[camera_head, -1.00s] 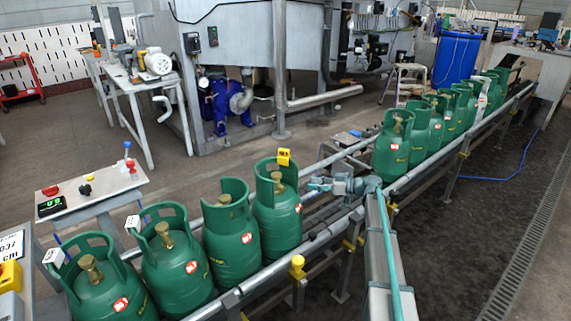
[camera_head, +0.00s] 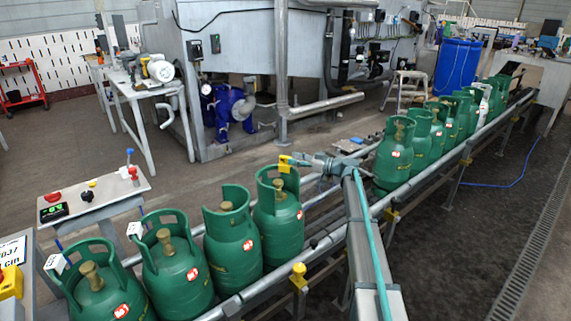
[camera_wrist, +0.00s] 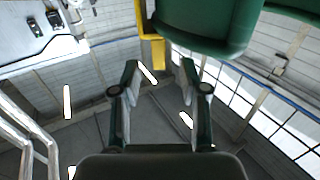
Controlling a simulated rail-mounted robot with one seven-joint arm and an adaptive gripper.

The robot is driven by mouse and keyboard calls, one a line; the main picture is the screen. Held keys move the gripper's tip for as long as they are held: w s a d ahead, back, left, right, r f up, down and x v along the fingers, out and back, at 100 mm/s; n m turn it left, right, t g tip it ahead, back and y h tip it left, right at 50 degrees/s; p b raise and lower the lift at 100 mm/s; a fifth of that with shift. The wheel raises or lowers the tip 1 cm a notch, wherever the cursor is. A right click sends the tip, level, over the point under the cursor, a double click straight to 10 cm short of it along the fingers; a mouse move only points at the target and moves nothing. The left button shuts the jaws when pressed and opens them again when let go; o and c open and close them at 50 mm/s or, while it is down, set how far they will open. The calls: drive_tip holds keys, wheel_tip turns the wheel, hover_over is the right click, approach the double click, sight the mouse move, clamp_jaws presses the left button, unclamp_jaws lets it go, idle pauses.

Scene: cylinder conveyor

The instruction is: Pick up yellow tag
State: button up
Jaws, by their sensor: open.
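The yellow tag (camera_head: 284,163) is hooked on the collar rim of a green gas cylinder (camera_head: 277,215), the rightmost of the near group. In the wrist view the tag (camera_wrist: 152,50) hangs beside the green collar (camera_wrist: 205,25), its lower end just past and between my fingertips. My gripper (camera_head: 302,161) comes from the right at tag height, its tips right by the tag. In the wrist view my gripper (camera_wrist: 159,66) is open and empty, one finger on each side. I cannot tell whether a finger touches the tag.
More green cylinders stand along the conveyor (camera_head: 325,242), some with white tags (camera_head: 133,229). Another cylinder (camera_head: 393,155) stands on the belt beyond my arm. A control table (camera_head: 110,195) with buttons is at left. The belt between the two cylinder groups is free.

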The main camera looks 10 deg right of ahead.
sight(287, 157)
drive_tip(key=x, duration=0.4)
drive_tip(key=shift+w+p, duration=0.15)
drive_tip(key=shift+p, duration=0.25)
clamp_jaws()
drive_tip(key=shift+r, duration=0.15)
